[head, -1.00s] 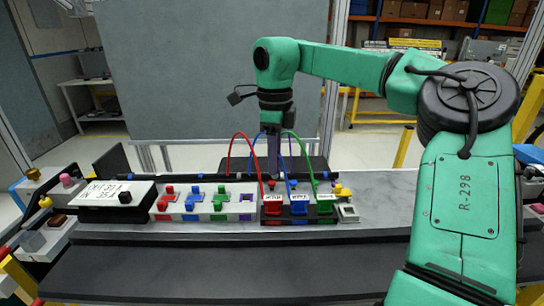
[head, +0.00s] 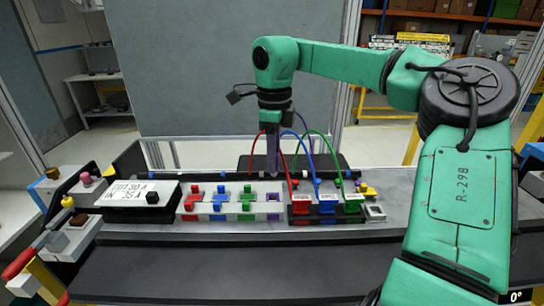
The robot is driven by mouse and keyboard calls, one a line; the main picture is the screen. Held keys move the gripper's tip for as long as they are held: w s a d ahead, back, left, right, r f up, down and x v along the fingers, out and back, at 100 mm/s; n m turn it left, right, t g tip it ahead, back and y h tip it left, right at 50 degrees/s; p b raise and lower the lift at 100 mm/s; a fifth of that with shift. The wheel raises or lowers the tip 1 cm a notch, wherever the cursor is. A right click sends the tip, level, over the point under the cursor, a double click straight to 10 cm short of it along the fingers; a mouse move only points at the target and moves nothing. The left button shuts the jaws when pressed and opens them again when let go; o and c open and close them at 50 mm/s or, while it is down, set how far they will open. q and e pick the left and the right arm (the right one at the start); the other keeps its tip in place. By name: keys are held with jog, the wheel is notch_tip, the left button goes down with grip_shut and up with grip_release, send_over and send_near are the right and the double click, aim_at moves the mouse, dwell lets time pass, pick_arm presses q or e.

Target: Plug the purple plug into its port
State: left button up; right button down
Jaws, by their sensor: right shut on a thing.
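My right gripper (head: 273,153) comes down from above, shut, with its narrow fingers pointing down over the dashboard module. A purple cable (head: 303,124) curves away beside it, so the thing in its fingers appears to be the purple plug, though the plug itself is hard to make out. The purple port (head: 273,197) is at the right end of the white panel (head: 232,211). The gripper is nearly in line above that port in the picture, apart from it; how far apart in depth I cannot tell. My left gripper is not in view.
Red (head: 193,191), blue (head: 219,191) and green (head: 246,191) pieces sit along the white panel. To the right, red (head: 300,207), blue (head: 325,207) and green (head: 351,206) blocks have arching cables near the gripper. A white labelled box (head: 139,194) stands left.

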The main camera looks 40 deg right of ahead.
notch_tip(320, 180, down, 6)
jog(key=b, duration=0.3)
jog(key=shift+w+r, duration=0.15)
jog(key=shift+r, duration=0.1)
jog(key=shift+f, duration=0.1)
jog(key=shift+a, duration=0.1)
dwell(0.4)
jog(key=shift+p, duration=0.35)
dwell(0.6)
jog(key=shift+p, duration=0.4)
